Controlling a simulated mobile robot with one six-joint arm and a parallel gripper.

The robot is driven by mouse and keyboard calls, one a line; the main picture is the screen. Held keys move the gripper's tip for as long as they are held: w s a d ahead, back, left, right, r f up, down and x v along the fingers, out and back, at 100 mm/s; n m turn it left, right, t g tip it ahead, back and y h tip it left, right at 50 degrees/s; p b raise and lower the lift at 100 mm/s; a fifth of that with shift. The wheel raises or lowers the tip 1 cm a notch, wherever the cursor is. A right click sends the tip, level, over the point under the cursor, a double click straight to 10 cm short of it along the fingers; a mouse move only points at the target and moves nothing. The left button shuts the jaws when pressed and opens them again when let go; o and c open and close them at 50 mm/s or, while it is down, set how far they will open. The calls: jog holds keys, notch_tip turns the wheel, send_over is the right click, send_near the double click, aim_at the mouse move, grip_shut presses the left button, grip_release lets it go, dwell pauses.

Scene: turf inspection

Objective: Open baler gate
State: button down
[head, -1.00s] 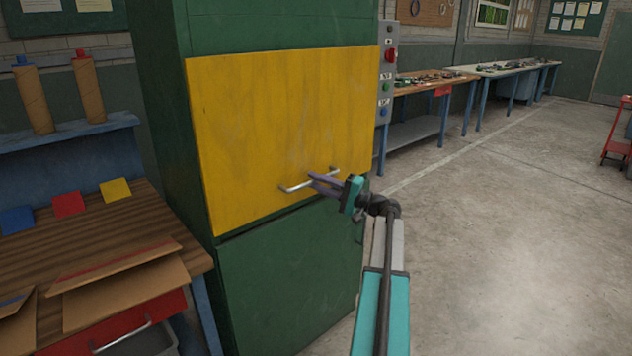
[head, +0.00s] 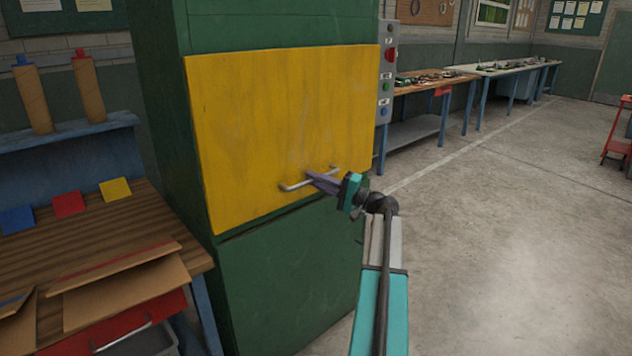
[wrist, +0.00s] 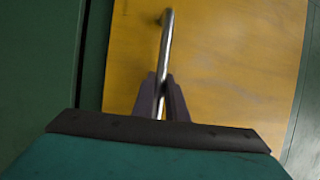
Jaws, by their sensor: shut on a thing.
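The baler gate (head: 270,120) is a yellow panel on the front of the green baler (head: 290,270). It is closed, flush with the green body. A metal bar handle (head: 296,186) runs across the lower part of the gate. My gripper (head: 312,178) is at the right part of this handle, with its purple fingers shut on the bar. In the wrist view the fingers (wrist: 162,98) sit on either side of the handle (wrist: 167,48), and the gate (wrist: 220,60) lies behind it. The fingers hide a part of the bar.
A control box (head: 386,75) with buttons is on the baler's right side. A wooden bench (head: 110,215) with cardboard stands at the left. Workbenches (head: 430,85) line the back. The concrete floor (head: 500,240) at the right is clear.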

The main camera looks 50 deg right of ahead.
notch_tip(320, 180, up, 41)
jog(key=p, duration=0.9)
jog(key=c, duration=2)
grip_release()
jog(key=shift+c, duration=0.2)
jog(key=shift+s+f, duration=0.1)
jog(key=b+v, duration=0.1)
jog(key=v, duration=1.2)
jog(key=shift+s+b, duration=0.3)
jog(key=shift+s, duration=0.05)
jog(key=shift+d, duration=0.1)
